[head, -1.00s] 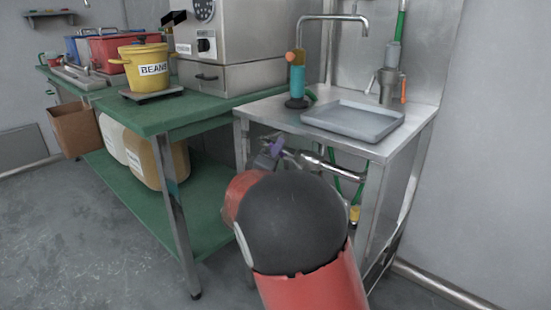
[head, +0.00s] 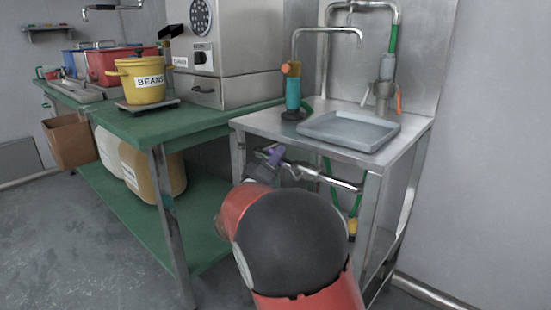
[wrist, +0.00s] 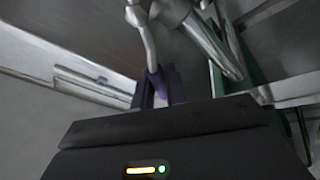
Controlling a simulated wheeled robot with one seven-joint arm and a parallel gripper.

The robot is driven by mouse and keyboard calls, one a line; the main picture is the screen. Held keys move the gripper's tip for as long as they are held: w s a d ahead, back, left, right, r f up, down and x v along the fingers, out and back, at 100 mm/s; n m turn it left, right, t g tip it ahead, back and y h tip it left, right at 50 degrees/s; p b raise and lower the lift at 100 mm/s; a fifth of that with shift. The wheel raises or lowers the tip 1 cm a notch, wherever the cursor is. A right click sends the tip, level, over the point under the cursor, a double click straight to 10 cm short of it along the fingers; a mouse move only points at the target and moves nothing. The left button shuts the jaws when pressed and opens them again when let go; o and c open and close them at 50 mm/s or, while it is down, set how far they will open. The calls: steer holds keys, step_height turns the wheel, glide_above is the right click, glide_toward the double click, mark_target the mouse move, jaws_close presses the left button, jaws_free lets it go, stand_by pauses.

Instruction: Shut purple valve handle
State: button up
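The purple valve handle (head: 274,158) is on a metal pipe (head: 325,178) below the steel sink table. It is small and partly hidden beside my gripper in the head view. In the wrist view the purple handle (wrist: 158,88) rises from behind the dark gripper body, at the end of a grey metal stem (wrist: 148,42). My gripper (head: 262,170) is close against the handle in the head view, mostly behind my red and black arm.
The steel sink table (head: 330,152) is above the valve, with a grey tray (head: 350,130) and a teal-orange tool (head: 292,92) on it. A table leg (head: 366,225) and a green hose (head: 357,205) are right of the valve. A green bench (head: 145,122) stands to the left.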

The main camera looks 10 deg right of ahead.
steer(key=o, duration=0.4)
